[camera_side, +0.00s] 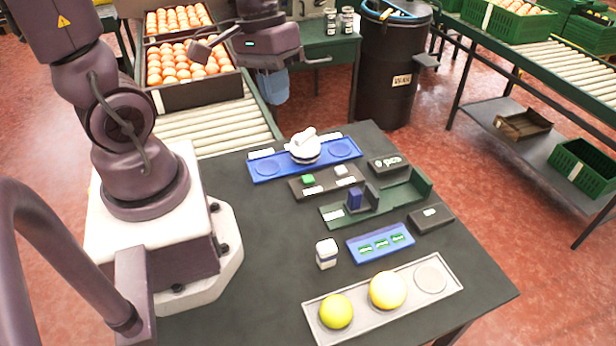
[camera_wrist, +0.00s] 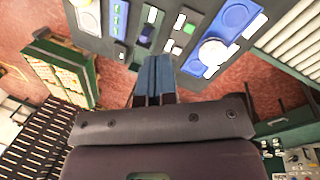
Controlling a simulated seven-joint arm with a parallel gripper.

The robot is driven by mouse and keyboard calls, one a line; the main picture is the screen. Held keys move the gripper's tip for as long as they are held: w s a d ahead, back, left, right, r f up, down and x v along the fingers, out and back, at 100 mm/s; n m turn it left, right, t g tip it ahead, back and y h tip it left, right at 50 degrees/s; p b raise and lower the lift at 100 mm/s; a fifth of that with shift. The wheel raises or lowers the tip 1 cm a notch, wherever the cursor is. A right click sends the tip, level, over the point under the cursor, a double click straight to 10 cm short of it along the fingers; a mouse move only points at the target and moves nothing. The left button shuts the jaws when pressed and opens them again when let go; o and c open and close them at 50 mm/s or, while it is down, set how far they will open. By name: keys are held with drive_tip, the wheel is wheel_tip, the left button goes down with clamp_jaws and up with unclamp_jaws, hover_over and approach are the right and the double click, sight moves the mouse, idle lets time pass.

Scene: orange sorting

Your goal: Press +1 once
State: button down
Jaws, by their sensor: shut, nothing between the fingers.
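A dark button box (camera_side: 325,184) lies on the black table with a green button (camera_side: 308,179) and a white button (camera_side: 342,170). Each has a small white label in front, too small to read, so I cannot tell which is +1. The green button also shows in the wrist view (camera_wrist: 189,28). My gripper (camera_side: 272,99) is shut and empty, its blue fingers hanging well behind the box, beyond the table's back edge. In the wrist view its fingers (camera_wrist: 153,62) are together, apart from the buttons.
A blue tray (camera_side: 265,170) with a white device lies behind the box. A green fixture (camera_side: 400,198) with a dark blue block stands right of it.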

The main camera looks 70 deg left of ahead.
sight(306, 179)
drive_tip(key=w+a+f+n+t+h, duration=0.2)
drive_tip(key=w+f+n, duration=0.1)
drive_tip(key=f+n, duration=0.2)
drive_tip(key=w+a+f+n+t+h, duration=0.2)
drive_tip(key=w+f+n+h, duration=0.1)
drive_tip(key=f+n, duration=0.2)
drive_tip(key=shift+w+f+t, duration=0.15)
drive_tip(key=shift+f+t, duration=0.15)
drive_tip(key=shift+f, duration=0.6)
drive_tip(key=shift+f, duration=4.4)
drive_tip(key=shift+f, duration=0.4)
